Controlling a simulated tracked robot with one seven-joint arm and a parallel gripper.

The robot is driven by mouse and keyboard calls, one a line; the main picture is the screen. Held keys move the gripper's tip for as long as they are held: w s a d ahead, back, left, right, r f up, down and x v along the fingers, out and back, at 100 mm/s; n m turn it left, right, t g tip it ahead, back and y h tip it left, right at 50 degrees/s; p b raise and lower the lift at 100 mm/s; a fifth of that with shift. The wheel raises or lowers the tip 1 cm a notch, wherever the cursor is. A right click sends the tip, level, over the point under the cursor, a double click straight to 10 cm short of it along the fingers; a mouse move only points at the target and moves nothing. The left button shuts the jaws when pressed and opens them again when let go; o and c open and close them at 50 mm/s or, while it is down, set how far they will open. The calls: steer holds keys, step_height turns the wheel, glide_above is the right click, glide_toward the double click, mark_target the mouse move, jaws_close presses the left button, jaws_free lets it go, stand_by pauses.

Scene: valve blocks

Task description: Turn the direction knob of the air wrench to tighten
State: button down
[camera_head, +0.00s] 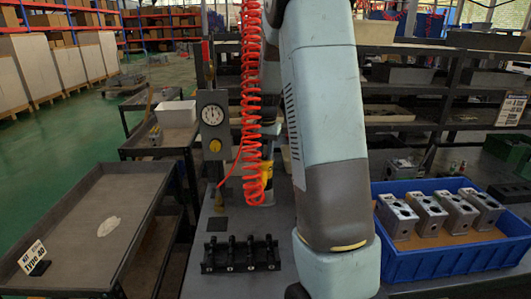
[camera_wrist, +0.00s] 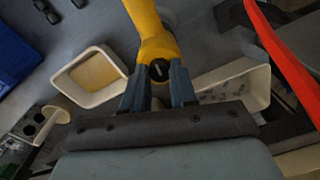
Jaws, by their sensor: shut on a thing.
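The yellow air wrench (camera_wrist: 152,30) hangs across the top middle of the wrist view. Its round dark direction knob (camera_wrist: 159,70) faces the camera, with a pale mark across it. My gripper (camera_wrist: 158,82) has a finger on each side of the knob and is shut on it. In the head view a yellow part of the air wrench (camera_head: 266,172) shows at the lower end of the red coiled hose (camera_head: 251,100). My arm hides my gripper in that view.
A blue crate (camera_head: 450,263) with several metal valve blocks stands at right. A black rack (camera_head: 240,255) sits on the grey bench in front. A gauge panel (camera_head: 213,118) stands at left of the hose. In the wrist view, pale bins (camera_wrist: 88,98) flank the wrench.

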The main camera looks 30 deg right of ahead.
mark_target(266, 156)
steer(key=c, duration=0.9)
jaws_free()
steer(key=shift+s+d+r, duration=0.1)
steer(key=shift+s+r, duration=0.05)
steer(key=shift+r, duration=6.7)
steer(key=s+a+n+t, duration=0.1)
steer(key=s+a, duration=0.3)
steer(key=s, duration=0.6)
steer(key=s+a+r+n+t, duration=0.1)
steer(key=s+a+n, duration=0.3)
steer(key=s, duration=0.6)
steer(key=s+a+r+n+t, duration=0.1)
steer(key=s+a+n+t, duration=0.2)
steer(key=s+a, duration=0.3)
steer(key=shift+s+a+r, duration=0.1)
steer(key=shift+s, duration=1.15)
steer(key=shift+s+a+r, duration=0.1)
steer(key=shift+s, duration=1.15)
